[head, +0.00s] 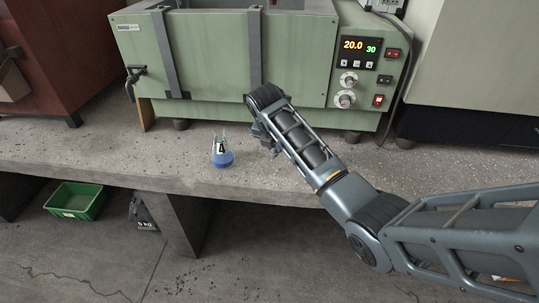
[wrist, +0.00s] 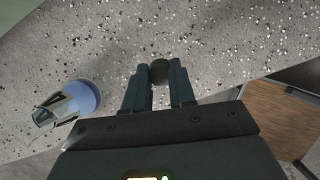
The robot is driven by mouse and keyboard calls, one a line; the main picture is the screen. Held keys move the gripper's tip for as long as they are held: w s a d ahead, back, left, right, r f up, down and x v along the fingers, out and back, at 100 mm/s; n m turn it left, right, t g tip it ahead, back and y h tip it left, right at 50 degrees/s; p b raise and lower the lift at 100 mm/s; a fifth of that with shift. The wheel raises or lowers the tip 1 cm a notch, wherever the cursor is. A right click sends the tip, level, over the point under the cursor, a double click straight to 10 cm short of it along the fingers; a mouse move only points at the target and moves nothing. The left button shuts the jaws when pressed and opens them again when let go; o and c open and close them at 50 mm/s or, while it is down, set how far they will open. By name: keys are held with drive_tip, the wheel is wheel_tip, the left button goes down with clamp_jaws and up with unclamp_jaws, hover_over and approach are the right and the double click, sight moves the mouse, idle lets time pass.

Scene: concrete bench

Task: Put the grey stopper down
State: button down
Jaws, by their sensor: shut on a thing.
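The grey stopper (wrist: 159,72) shows as a dark rounded thing between the fingertips of my gripper (wrist: 158,84) in the wrist view. My gripper is shut on it, over the speckled concrete bench (wrist: 215,45). Whether the stopper touches the bench, I cannot tell. In the head view my gripper (head: 264,141) is low over the bench (head: 330,180), near its front edge, and the stopper is not clearly seen there.
A green bath-like machine (head: 215,60) with a lit display stands along the back of the bench. A dark red cabinet (head: 55,50) is at far left. Bare bench lies right of my arm. A green crate (head: 76,201) is on the floor below.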

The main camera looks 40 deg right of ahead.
drive_tip(key=shift+w+a+f, duration=0.15)
drive_tip(key=shift+w+f, duration=0.25)
drive_tip(key=shift+w, duration=0.3)
drive_tip(key=shift+f, duration=2.05)
drive_tip(key=shift+f, duration=0.15)
drive_tip(key=c, duration=0.9)
unclamp_jaws()
drive_tip(key=shift+c, duration=0.2)
drive_tip(key=v, duration=1.2)
drive_tip(key=shift+p, duration=0.4)
